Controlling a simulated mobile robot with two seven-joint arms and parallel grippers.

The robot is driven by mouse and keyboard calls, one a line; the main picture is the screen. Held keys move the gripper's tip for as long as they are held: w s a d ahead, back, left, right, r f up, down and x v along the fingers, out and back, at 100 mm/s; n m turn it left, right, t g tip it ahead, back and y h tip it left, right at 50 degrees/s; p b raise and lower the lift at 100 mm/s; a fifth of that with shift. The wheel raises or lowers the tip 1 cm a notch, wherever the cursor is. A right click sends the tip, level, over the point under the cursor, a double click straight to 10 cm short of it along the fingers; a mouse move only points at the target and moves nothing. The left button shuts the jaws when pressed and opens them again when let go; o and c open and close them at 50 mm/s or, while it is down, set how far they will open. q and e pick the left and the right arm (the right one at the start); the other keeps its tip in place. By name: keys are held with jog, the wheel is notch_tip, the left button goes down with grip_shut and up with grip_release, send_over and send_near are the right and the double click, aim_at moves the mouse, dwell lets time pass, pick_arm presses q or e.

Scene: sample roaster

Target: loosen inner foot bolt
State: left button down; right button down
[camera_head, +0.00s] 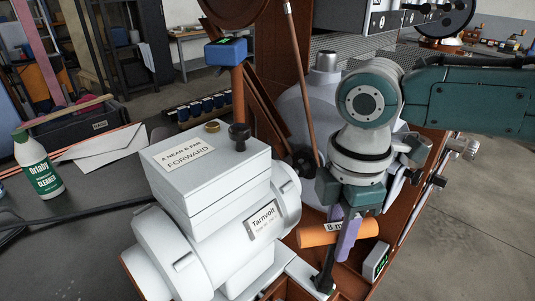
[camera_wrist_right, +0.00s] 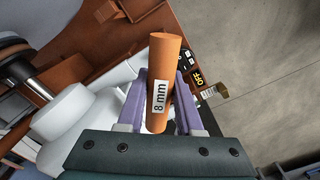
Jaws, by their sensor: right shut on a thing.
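My right gripper (camera_head: 347,240) has purple fingers and is shut on an orange cylindrical handle labelled "8 mm" (camera_head: 312,237). In the head view the handle lies nearly level, just right of the white motor housing (camera_head: 225,235) labelled "Tarnvolt". In the right wrist view the gripper (camera_wrist_right: 160,95) has a finger on each side of the handle (camera_wrist_right: 164,55). A dark upright piece (camera_head: 324,272) stands below the handle by a pale foot bar; I cannot tell whether it is the tool's shaft or a bolt. No foot bolt shows clearly. My left gripper is out of view.
A white box labelled "FORWARD" (camera_head: 207,175) with a black knob (camera_head: 239,135) stands on the motor. A small switch box (camera_head: 376,260) sits right of the handle. A green cleaner bottle (camera_head: 37,165) stands on the dark bench at left. Open floor lies at right.

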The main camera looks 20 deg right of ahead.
aim_at(340, 225)
jog(key=n, duration=0.6)
jog(key=shift+w+n, duration=0.1)
jog(key=shift+n, duration=0.2)
jog(key=shift+m, duration=0.8)
jog(key=shift+r, duration=0.1)
jog(key=shift+r+p, duration=1.6)
jog(key=shift+p, duration=0.35)
